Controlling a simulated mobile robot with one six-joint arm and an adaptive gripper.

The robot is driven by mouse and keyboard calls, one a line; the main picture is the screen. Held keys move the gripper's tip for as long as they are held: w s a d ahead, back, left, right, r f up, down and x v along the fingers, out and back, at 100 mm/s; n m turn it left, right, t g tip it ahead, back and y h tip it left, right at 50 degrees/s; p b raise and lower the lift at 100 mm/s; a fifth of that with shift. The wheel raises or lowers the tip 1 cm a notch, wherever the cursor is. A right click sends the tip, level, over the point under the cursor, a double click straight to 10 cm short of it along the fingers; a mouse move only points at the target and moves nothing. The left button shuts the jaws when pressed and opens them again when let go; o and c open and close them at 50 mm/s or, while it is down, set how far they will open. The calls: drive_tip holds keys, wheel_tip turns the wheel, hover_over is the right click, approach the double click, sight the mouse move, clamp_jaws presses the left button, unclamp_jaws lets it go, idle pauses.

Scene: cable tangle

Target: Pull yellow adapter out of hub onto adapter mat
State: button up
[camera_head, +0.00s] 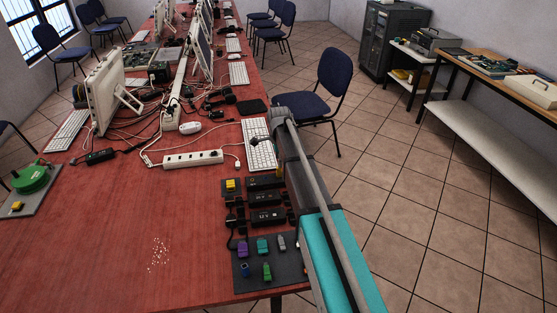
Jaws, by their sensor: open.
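A yellow block-shaped piece (231,185), which looks like the yellow adapter, sits on a small dark square left of the black boxes. Whether it is plugged into something is too small to tell. Black boxes with small white markings, possibly the hub (268,216), stand in a column at the table's right edge. A dark mat (285,283), which looks like the adapter mat, lies at the front right corner. Purple, teal, grey, blue and green adapters lie on it. My arm reaches up along the table's right edge.
A white power strip (193,159) and a keyboard (261,154) lie behind the yellow piece, among tangled cables. A green round object (33,179) and another yellow piece (17,206) rest on a grey board at left. The table's front middle is mostly clear.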

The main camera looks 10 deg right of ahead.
sight(279, 173)
drive_tip(key=shift+f+b, duration=2.1)
drive_tip(key=shift+f, duration=0.25)
clamp_jaws()
